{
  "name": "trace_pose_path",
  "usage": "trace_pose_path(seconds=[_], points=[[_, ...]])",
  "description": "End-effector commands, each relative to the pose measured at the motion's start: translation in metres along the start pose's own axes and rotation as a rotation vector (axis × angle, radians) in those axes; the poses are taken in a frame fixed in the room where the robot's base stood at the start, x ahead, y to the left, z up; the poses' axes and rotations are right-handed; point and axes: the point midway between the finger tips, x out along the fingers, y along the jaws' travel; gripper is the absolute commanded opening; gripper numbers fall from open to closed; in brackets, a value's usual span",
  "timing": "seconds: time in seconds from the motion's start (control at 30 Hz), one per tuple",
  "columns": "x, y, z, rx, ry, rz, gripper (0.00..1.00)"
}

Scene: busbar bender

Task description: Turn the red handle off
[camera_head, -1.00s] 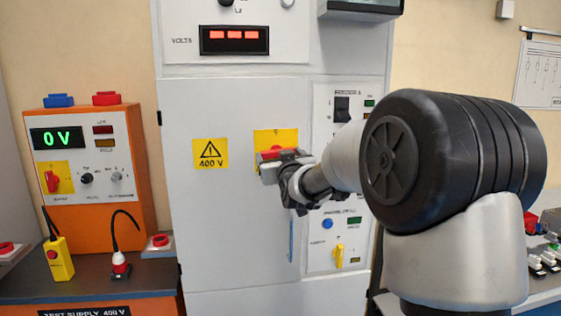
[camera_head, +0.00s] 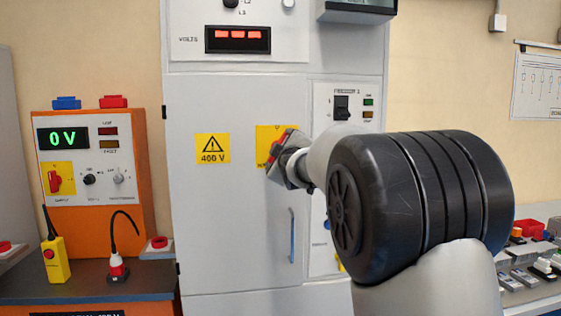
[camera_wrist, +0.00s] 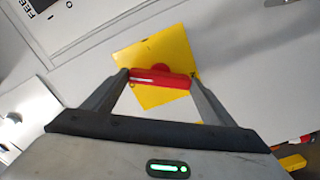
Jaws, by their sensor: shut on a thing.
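The red handle (camera_wrist: 160,78) is a rotary bar on a yellow plate (camera_wrist: 158,53) fixed to the cabinet's grey-white front. In the wrist view my gripper (camera_wrist: 160,80) has one finger at each end of the bar and is shut on it. In the head view the handle (camera_head: 282,141) is tilted, its upper end leaning right, and my gripper (camera_head: 284,160) partly covers it and the plate (camera_head: 264,138). The arm hides the area right of the handle.
The cabinet door (camera_head: 225,220) has a vertical pull (camera_head: 292,234) below the handle and a 400 V warning sign (camera_head: 212,148) to the left. A black switch (camera_head: 342,107) is at upper right. An orange test supply (camera_head: 143,185) stands at left, with its own red knob (camera_head: 54,181).

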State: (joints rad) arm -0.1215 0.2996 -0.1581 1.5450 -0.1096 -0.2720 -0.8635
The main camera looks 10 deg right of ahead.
Motion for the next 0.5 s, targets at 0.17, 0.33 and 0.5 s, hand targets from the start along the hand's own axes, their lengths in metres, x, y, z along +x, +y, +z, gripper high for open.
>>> trace_pose_path(seconds=[0.17,0.33,0.5], points=[[0.0,-0.0018,0.0006,-0.166,0.004,0.006,0.38],[0.0,-0.0007,0.0004,-0.309,0.003,0.007,0.38],[0.0,0.0002,-0.0005,-0.425,0.003,0.006,0.38]])
